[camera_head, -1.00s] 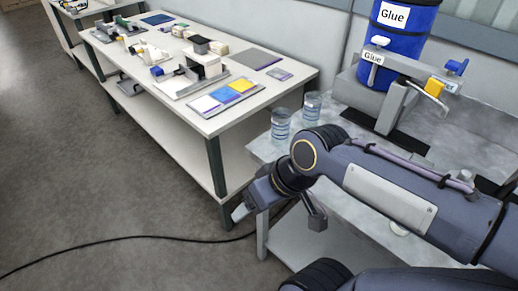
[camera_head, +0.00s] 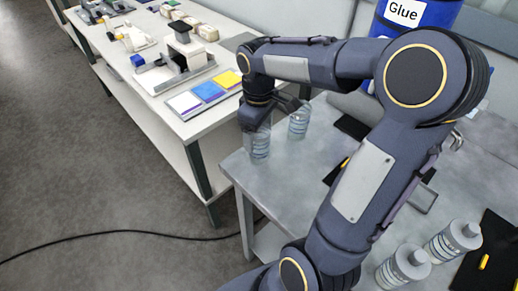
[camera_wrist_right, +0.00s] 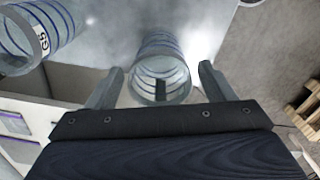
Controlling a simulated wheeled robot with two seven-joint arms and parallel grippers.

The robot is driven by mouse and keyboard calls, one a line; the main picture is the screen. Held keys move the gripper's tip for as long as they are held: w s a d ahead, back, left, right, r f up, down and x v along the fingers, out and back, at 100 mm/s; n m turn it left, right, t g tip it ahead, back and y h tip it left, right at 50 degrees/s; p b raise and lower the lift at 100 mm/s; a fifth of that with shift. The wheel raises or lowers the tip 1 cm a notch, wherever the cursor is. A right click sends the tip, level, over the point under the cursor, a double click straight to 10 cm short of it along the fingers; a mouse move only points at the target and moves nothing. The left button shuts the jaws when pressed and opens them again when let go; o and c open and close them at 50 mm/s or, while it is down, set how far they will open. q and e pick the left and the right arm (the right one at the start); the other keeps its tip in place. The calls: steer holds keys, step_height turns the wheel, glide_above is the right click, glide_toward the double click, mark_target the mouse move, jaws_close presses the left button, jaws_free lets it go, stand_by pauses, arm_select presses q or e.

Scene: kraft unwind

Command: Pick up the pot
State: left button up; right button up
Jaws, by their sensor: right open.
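Two clear pots with blue rings stand on the near left corner of the grey bench. The nearer-left pot (camera_head: 260,147) is under my right gripper (camera_head: 259,120), which points down at it. The other pot (camera_head: 299,122) stands just to the right. In the right wrist view, one pot (camera_wrist_right: 161,62) lies between the two spread fingers of my right gripper (camera_wrist_right: 161,72), with its open rim toward the camera. Gaps show on both sides of it. The other pot (camera_wrist_right: 38,30) is at the upper left. My left gripper is out of view.
A blue glue drum (camera_head: 420,16) stands at the back of the grey bench (camera_head: 300,165). Two grey bottles, one here (camera_head: 405,268), stand at the lower right. A white table (camera_head: 150,95) with printing parts is at the left. A cable crosses the floor.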

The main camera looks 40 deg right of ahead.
step_height(320, 180, down, 3)
steer(key=shift+r, duration=0.2)
steer(key=c, duration=1.4)
